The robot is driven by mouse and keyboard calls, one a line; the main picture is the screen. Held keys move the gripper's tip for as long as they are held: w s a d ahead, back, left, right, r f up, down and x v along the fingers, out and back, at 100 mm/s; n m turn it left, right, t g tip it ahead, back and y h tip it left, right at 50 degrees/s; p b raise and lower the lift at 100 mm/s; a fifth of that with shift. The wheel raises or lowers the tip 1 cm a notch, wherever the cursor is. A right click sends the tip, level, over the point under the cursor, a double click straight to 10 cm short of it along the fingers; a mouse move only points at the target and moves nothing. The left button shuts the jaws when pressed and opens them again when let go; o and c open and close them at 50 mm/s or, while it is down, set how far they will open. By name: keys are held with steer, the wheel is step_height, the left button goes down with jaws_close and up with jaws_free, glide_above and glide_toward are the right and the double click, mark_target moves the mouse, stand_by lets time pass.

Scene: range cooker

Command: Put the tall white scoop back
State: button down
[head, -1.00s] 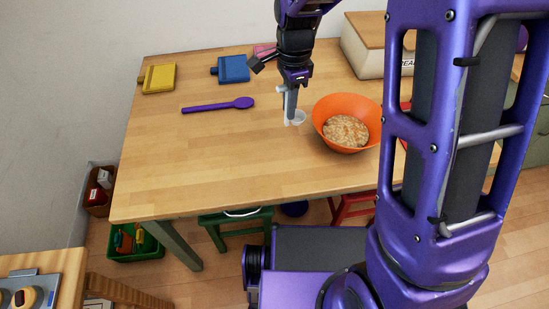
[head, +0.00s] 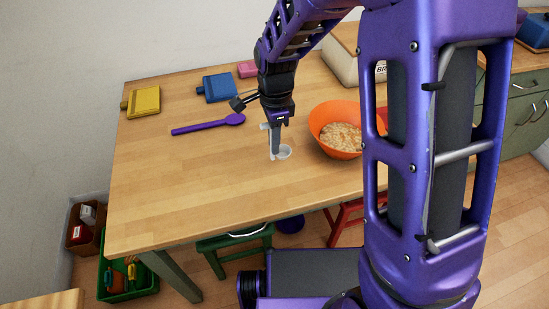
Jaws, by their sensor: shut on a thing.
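The white scoop (head: 284,153) shows in the head view below my gripper, with its small round cup low over the wooden table, left of the orange bowl. My gripper (head: 275,142) points down and is shut on the scoop's upright handle. Part of the handle is hidden by the fingers. I cannot tell whether the cup touches the table top.
An orange bowl (head: 322,118) of oat-like food stands just right of the scoop on the table (head: 190,190). A purple spoon (head: 208,125), a yellow board (head: 143,101) and a blue board (head: 217,87) lie to the left. A bread box (head: 345,68) stands behind. The front left table is clear.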

steer(key=shift+f+b, duration=0.4)
steer(key=shift+f, duration=2)
steer(key=shift+f, duration=0.15)
steer(key=c, duration=0.8)
jaws_free()
step_height(320, 180, up, 12)
steer(key=shift+d+r+p, duration=0.1)
steer(key=shift+r+p, duration=0.1)
steer(key=shift+p, duration=0.95)
steer(key=shift+w, duration=0.1)
